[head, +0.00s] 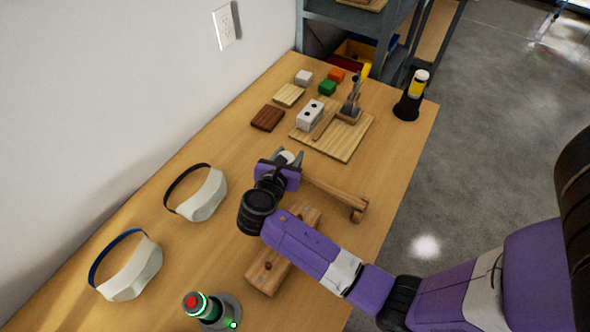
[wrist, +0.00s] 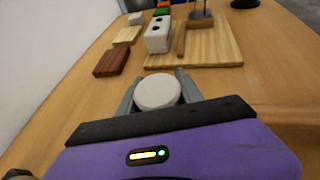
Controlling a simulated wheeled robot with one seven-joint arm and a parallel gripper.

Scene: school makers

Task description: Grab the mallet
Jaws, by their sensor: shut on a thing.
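My gripper (head: 289,156) is low over the middle of the table, pointing toward its far end. It is shut on a pale, round-faced piece, which looks like the end of the mallet (wrist: 158,92). In the wrist view this piece sits between the two grey fingers (wrist: 157,90), one on each side. A brown wooden bar (head: 335,192) runs from behind my purple gripper body to the right and ends in a thicker knob. The gripper hides its near end, so I cannot tell whether it joins the pale piece.
A wooden board (head: 345,145) with a white two-hole block (head: 310,115) and an upright tool lies beyond. A wooden clamp-like block (head: 285,250) lies under my arm. Two visors (head: 203,195) are at left. A red-topped button (head: 198,303) stands near.

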